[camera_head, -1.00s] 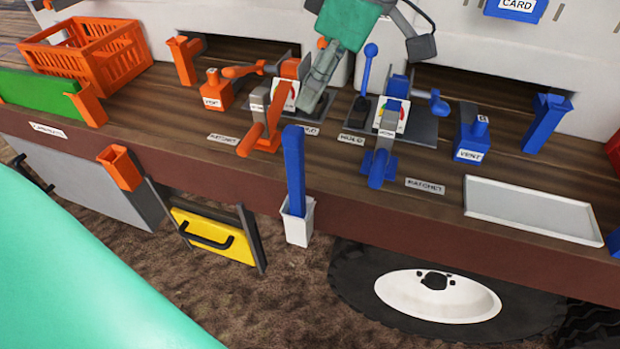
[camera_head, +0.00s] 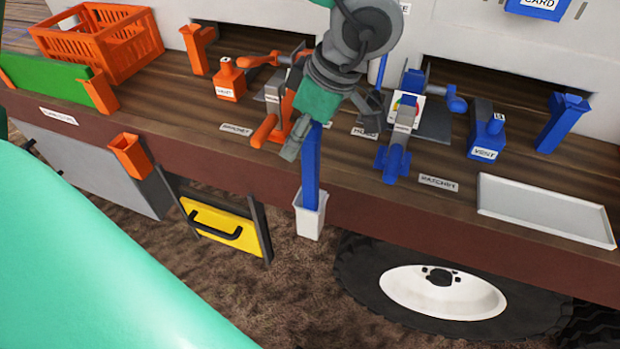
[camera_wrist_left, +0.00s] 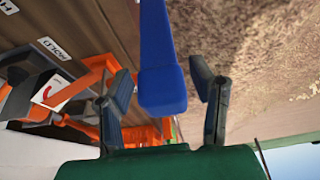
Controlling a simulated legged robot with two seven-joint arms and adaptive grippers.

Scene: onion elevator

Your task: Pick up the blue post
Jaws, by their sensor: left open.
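A tall blue post (camera_head: 311,172) stands upright in a white holder (camera_head: 310,215) on the front edge of the wooden deck. My left gripper (camera_head: 316,128) is at the post's upper end in the head view, covering its top. In the left wrist view, the post (camera_wrist_left: 161,75) lies between the two spread fingers of my left gripper (camera_wrist_left: 161,88). Gaps show on both sides of the post there, and the fingers look open. My right gripper is not in view.
Orange and blue lever mechanisms (camera_head: 400,135) stand on the deck behind the post. A white tray (camera_head: 545,208) lies at the right, an orange crate (camera_head: 95,45) at the back left. An orange holder (camera_head: 128,157) is on the front edge. Another blue post-like stand (camera_head: 562,122) is farther right.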

